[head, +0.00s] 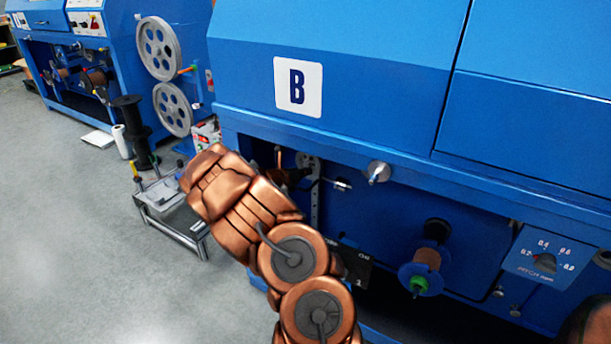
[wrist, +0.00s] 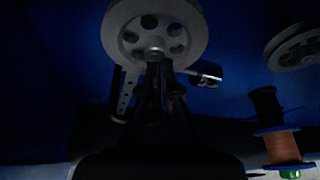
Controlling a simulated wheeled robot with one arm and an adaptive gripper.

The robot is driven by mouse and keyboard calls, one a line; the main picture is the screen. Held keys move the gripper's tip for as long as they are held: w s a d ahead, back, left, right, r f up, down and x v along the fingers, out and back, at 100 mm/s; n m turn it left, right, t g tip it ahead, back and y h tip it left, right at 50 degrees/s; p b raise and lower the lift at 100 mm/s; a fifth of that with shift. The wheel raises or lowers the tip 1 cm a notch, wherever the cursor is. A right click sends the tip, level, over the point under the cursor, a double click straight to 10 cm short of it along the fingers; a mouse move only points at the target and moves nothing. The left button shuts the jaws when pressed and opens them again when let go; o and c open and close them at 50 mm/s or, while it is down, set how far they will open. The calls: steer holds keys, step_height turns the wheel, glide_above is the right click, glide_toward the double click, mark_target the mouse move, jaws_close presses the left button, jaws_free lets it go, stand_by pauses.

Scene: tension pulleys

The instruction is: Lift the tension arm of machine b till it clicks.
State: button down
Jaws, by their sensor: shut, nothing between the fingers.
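Machine b (head: 380,75) is the blue cabinet with the white "B" label (head: 298,87). In its open bay, a small grey pulley (head: 308,162) sits beside a thin rod ending in a metal cylinder (head: 341,184), seemingly parts of the tension arm. A perforated strip (head: 315,205) hangs below. In the wrist view, the pulley (wrist: 125,38) is large and close, with the cylinder (wrist: 207,72) to its right and the strip (wrist: 127,95) to its left. My gripper (wrist: 158,72) is shut and empty, its dark fingertips just below the pulley's hub; contact cannot be told. My arm partly hides the bay in the head view.
A copper-coloured spool (head: 427,259) is mounted right of the bay, with a dial panel (head: 545,258) beyond. A metal knob (head: 377,172) sticks out under the cabinet edge. A low trolley (head: 172,205) stands left of my arm.

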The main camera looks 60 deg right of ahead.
steer(key=shift+r, duration=0.7)
steer(key=p+v, duration=0.4)
steer(key=v, duration=0.6)
steer(key=shift+f+p, duration=0.15)
steer(key=shift+p, duration=0.2)
